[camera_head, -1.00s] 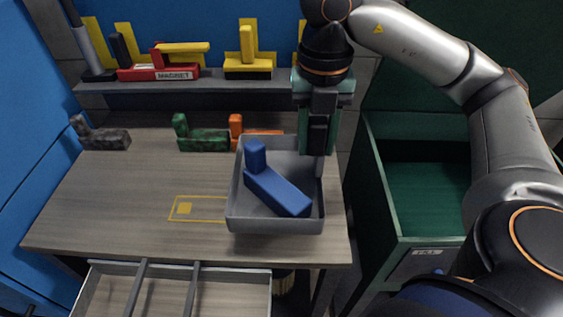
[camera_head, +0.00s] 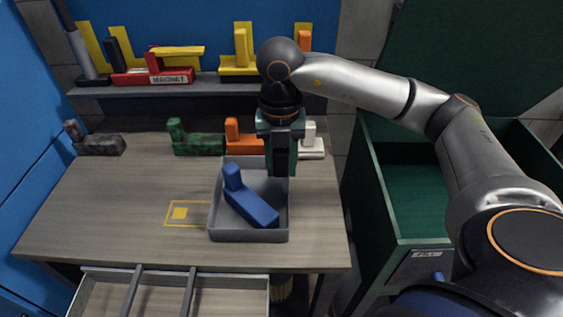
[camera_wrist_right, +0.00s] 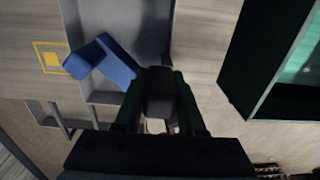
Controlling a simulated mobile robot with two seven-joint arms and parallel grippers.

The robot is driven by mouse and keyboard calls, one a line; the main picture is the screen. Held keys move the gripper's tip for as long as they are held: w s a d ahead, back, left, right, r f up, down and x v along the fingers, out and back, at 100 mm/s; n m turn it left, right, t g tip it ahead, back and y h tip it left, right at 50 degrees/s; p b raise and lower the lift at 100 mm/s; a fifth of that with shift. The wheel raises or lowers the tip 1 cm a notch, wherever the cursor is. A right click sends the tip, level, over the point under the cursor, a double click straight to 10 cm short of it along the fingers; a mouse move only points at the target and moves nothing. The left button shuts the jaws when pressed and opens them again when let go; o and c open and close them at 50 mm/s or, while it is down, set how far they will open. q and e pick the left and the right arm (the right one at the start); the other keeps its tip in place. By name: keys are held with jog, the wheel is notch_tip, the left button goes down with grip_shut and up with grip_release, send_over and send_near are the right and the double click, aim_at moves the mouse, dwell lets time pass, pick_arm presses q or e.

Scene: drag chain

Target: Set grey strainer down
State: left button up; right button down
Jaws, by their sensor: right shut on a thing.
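The grey strainer (camera_head: 250,236) is an open grey box at the right part of the wooden table, just right of the yellow marked rectangle. A blue L-shaped block (camera_head: 252,207) lies inside it. My right gripper (camera_head: 284,168) points down and is shut on the strainer's right wall near its back corner. I cannot tell whether the strainer's bottom touches the table. In the right wrist view, the strainer (camera_wrist_right: 158,30) and the block (camera_wrist_right: 105,60) show beyond the gripper (camera_wrist_right: 160,125). My left gripper is out of view.
Dark mottled, green (camera_head: 195,142), orange (camera_head: 243,140) and white (camera_head: 312,148) L-shaped blocks stand along the table's back. A shelf (camera_head: 215,88) holds red and yellow blocks behind. A drawer (camera_head: 165,292) is open in front. A green bin (camera_head: 398,220) stands right. The table's left middle is clear.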

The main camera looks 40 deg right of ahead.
jog(key=shift+f, duration=0.1)
jog(key=c, duration=0.5)
grip_release()
jog(key=shift+r, duration=0.25)
notch_tip(320, 180, up, 11)
jog(key=shift+f+p, duration=0.2)
jog(key=shift+p, duration=0.85)
jog(key=shift+r, duration=0.6)
